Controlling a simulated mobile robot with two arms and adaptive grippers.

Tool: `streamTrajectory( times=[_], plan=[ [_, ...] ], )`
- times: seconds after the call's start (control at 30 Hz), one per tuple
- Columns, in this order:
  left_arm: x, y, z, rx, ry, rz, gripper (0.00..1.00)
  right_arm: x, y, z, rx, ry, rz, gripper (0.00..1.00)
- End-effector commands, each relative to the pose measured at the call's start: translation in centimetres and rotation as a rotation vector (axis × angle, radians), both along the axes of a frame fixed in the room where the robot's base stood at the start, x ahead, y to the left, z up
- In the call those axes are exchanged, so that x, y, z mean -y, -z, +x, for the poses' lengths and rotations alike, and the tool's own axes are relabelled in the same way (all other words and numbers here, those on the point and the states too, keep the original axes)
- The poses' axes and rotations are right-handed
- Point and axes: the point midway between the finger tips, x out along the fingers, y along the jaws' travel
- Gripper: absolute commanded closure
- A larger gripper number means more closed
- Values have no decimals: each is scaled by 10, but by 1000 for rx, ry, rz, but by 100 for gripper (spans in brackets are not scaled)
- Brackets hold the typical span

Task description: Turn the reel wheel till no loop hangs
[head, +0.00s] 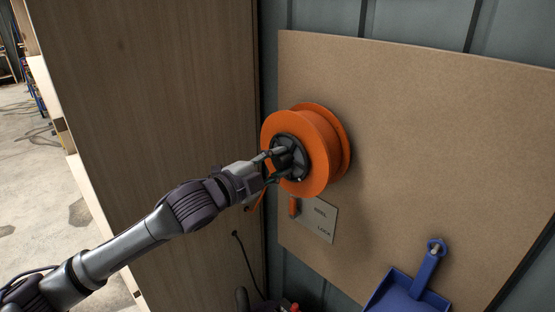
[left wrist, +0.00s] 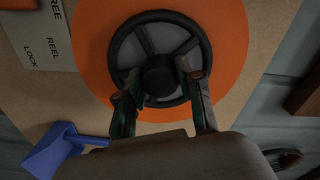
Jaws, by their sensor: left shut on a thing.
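The orange reel (head: 327,142) is mounted on a brown board. Its dark reel wheel (head: 297,172) faces my left arm. In the left wrist view the reel wheel (left wrist: 145,39) shows a round rim, spokes and a dark hub. My left gripper (head: 274,165) is shut on the wheel, its fingers on either side of the hub in the left wrist view (left wrist: 159,82). A short orange strand (head: 261,200) shows below the reel at its left; the arm partly hides this area, so I cannot tell the full loop. My right gripper is not in view.
A label plate (head: 318,221) reading REEL and LOCK, with an orange lever (head: 294,206), sits just below the reel. A blue dustpan (head: 408,293) is at lower right. A wooden cabinet side (head: 160,90) stands close at left. The board (head: 440,150) right of the reel is clear.

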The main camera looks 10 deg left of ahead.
Motion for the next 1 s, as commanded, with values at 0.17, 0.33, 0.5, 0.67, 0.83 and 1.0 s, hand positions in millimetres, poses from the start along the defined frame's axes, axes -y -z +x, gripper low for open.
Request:
streamTrajectory(
  times=[0.17, 0.33, 0.5, 0.67, 0.83, 1.0],
  plan=[
    [0, -1, 0, 61, 0, 96, 98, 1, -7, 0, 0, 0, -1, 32],
    [0, 0, 0, 101, 0, 156, 98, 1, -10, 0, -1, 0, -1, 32],
    [0, 0, 0, 124, 0, 188, 98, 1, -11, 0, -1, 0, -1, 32],
    [0, 0, 0, 131, 0, 200, 98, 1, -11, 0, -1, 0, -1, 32],
    [0, 1, 0, 132, 0, 201, 98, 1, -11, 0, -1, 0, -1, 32],
    [0, 1, 0, 131, 0, 200, 98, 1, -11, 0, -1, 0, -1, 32]
  ],
)
